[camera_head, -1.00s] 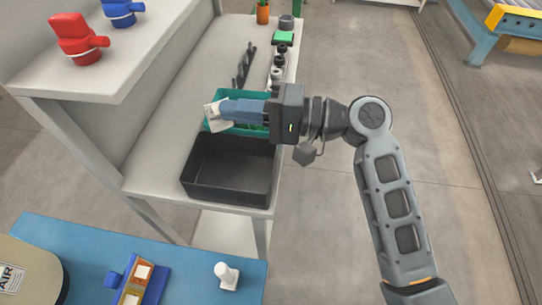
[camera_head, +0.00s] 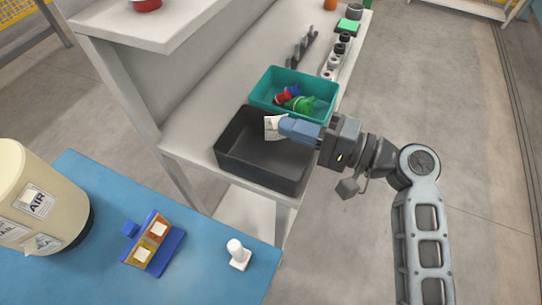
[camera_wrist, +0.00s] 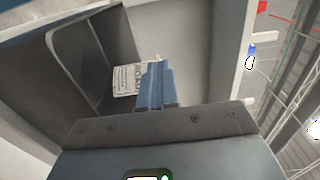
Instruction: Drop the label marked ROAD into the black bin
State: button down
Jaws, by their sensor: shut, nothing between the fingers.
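The black bin (camera_head: 240,170) stands open on the near end of the white bench, and no object shows on the visible part of its floor. My gripper (camera_head: 284,128) is over its far right part, with the blue fingers shut. A white label (camera_head: 274,129) shows right at the fingertips, above the bin. The wrist view also shows the label (camera_wrist: 126,80), with dark print that seems to read ROAD, beside the shut blue fingers (camera_wrist: 156,68). The fingers hide part of it. I cannot tell how it is attached to them.
A teal bin (camera_head: 333,90) with red, blue and green items stands just behind the black bin. A blue table (camera_head: 200,225) at the front left bears a beige tank (camera_head: 62,200) with an AIR label, an orange and blue block (camera_head: 150,250) and a white fitting (camera_head: 238,252).

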jog(key=shift+f, duration=0.6)
jog(key=c, duration=1.9)
grip_release()
jog(key=o, duration=0.6)
jog(key=shift+d, duration=0.1)
jog(key=b+v, duration=0.1)
jog(key=v, duration=0.6)
jog(key=shift+s+d, duration=0.15)
jog(key=shift+d, duration=0.1)
